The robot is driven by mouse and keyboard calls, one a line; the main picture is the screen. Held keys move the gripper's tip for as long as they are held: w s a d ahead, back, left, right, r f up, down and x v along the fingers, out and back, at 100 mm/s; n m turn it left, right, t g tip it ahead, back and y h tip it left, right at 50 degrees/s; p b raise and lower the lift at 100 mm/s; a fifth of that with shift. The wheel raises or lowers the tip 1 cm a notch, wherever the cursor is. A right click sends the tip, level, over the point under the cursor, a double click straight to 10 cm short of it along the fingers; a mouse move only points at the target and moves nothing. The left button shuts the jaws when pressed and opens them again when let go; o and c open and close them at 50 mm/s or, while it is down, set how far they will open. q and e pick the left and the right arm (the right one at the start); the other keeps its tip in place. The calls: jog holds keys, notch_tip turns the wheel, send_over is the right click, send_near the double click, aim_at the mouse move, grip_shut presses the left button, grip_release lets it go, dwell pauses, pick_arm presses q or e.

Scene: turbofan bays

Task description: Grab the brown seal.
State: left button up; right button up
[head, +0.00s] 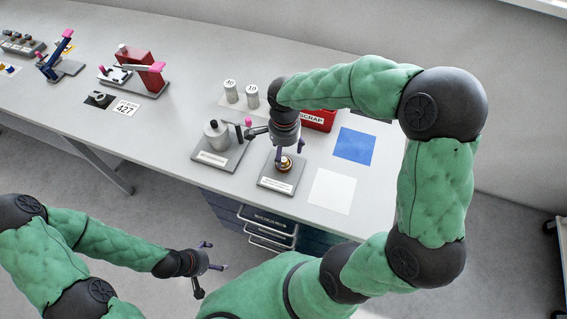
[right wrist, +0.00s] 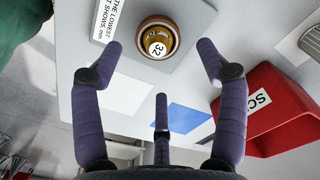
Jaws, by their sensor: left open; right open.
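The brown seal (head: 287,165) sits on a grey plate (head: 270,182) with a white label on the workbench. In the right wrist view the brown seal (right wrist: 146,25) shows as a brown ring around a yellowish core with a white tag reading 32. My right gripper (head: 288,155) is open above it, pointing down. In the right wrist view its purple fingers stand apart, one to each side of the seal, with no contact visible. The arm hides part of the seal in the head view. My left gripper (head: 211,270) is open and empty, low in front of the bench.
A red SCRAP bin (head: 319,119) stands close behind the right gripper. A scale-like stand with a grey cylinder (head: 216,137) is to the left. A blue square (head: 354,146) and a white square (head: 332,191) lie flat to the right. Two labelled weights (head: 241,93) stand behind.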

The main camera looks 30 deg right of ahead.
aim_at(284, 160)
notch_tip(284, 160, down, 5)
jog(key=shift+a+f+b, duration=0.1)
jog(key=shift+a+b, duration=0.05)
jog(key=shift+b, duration=0.75)
jog(key=c, duration=1)
